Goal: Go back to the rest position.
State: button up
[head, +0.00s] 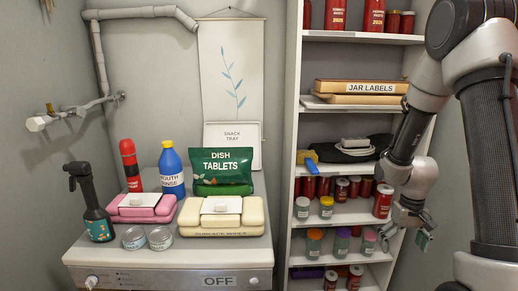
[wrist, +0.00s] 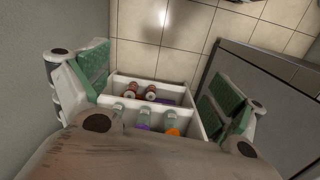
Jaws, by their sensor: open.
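My gripper (head: 408,222) is at the right of the head view, in front of the right side of the shelf unit and beside its lower jar shelves. In the wrist view my gripper (wrist: 160,97) points down, its two green-padded fingers spread wide. Nothing is between the fingers; jars show on a shelf beyond and below them. My arm comes down from the upper right of the head view and bends at the elbow. No paper bag shows in either view.
The shelf unit (head: 293,120) holds red jars, boxes labelled JAR LABELS (head: 362,87) and several small jars (head: 326,207). A white appliance (head: 170,258) at the left bears bottles, wipes and a DISH TABLETS bag (head: 221,170). The tiled floor (wrist: 200,45) looks clear in the wrist view.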

jog(key=s+a+r+t, duration=0.2)
jog(key=s+a+r, duration=0.1)
jog(key=s+r, duration=0.6)
jog(key=s+a+r+t, duration=0.3)
jog(key=s+r, duration=0.6)
jog(key=r, duration=0.9)
jog(key=shift+a+r+n, duration=0.2)
jog(key=shift+r+n, duration=0.1)
jog(key=shift+n, duration=0.1)
jog(key=shift+o, duration=0.6)
